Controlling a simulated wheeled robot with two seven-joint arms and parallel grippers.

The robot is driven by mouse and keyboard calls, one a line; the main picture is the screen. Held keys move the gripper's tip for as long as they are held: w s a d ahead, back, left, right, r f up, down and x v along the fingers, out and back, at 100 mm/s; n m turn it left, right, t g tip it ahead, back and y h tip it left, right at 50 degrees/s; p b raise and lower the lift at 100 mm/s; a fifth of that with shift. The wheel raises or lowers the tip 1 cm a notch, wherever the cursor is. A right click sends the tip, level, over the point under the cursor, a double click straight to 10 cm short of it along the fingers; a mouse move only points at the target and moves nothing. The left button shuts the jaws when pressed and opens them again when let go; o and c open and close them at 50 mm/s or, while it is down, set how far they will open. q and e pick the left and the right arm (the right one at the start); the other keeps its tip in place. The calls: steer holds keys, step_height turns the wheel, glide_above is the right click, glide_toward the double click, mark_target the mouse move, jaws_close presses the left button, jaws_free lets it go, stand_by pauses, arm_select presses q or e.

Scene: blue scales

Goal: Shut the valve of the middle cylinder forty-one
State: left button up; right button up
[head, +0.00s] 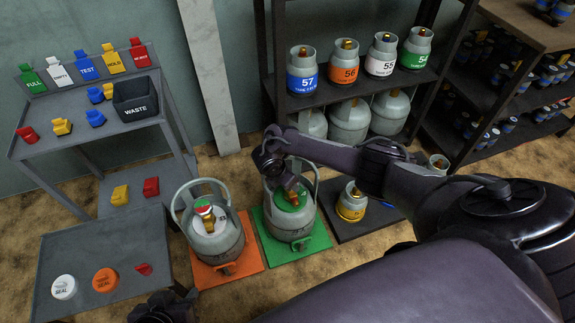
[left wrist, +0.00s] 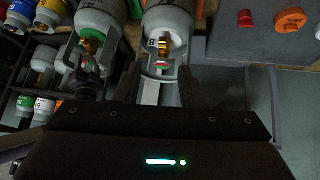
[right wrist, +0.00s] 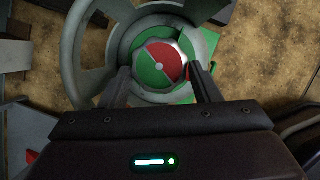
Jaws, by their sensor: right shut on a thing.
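The middle cylinder (head: 290,218) stands upright on a green mat (head: 318,238), with a grey collar around its top. Its number cannot be read. In the right wrist view its round valve knob (right wrist: 162,64), part red and part green, sits inside the collar. My right gripper (right wrist: 163,84) has a finger on each side of this knob and is shut on it. In the head view, my right wrist hides much of the valve. My left gripper (head: 163,306) is low at the bottom edge; the left wrist view shows its fingers (left wrist: 160,90) apart and empty.
A grey cylinder (head: 215,240) stands on an orange mat (head: 245,262) to the left. A small yellow-banded cylinder (head: 351,205) stands to the right. A low table (head: 110,245) holds white and orange seals. Behind are a tag cart (head: 110,135) and a cylinder rack (head: 330,95).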

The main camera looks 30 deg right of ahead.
steer(key=shift+w+r+m, duration=0.1)
steer(key=shift+m, duration=0.3)
steer(key=shift+m+g, duration=0.3)
steer(key=shift+m, duration=0.1)
steer(key=shift+w+m+g, duration=0.15)
steer(key=shift+m+g, duration=0.25)
steer(key=shift+m, duration=0.6)
steer(key=m, duration=0.1)
steer(key=m+g, duration=0.1)
steer(key=shift+w+d+f+m, duration=0.1)
steer(key=shift+w+f+m, duration=0.1)
steer(key=shift+m, duration=0.1)
steer(key=shift+m+g+y+b, duration=0.35)
steer(key=shift+m+b, duration=0.25)
steer(key=shift+m, duration=0.6)
steer(key=shift+w+d+m+g+y+b, duration=0.2)
steer(key=shift+m+g+b, duration=0.25)
steer(key=shift+m, duration=0.55)
arm_select(q)
steer(key=w+d+r+t+h, duration=0.2)
steer(key=w+r+t, duration=0.4)
steer(key=w+r, duration=0.2)
steer(key=shift+w+r+t, duration=0.25)
steer(key=shift+r+t, duration=0.15)
steer(key=shift+r, duration=1)
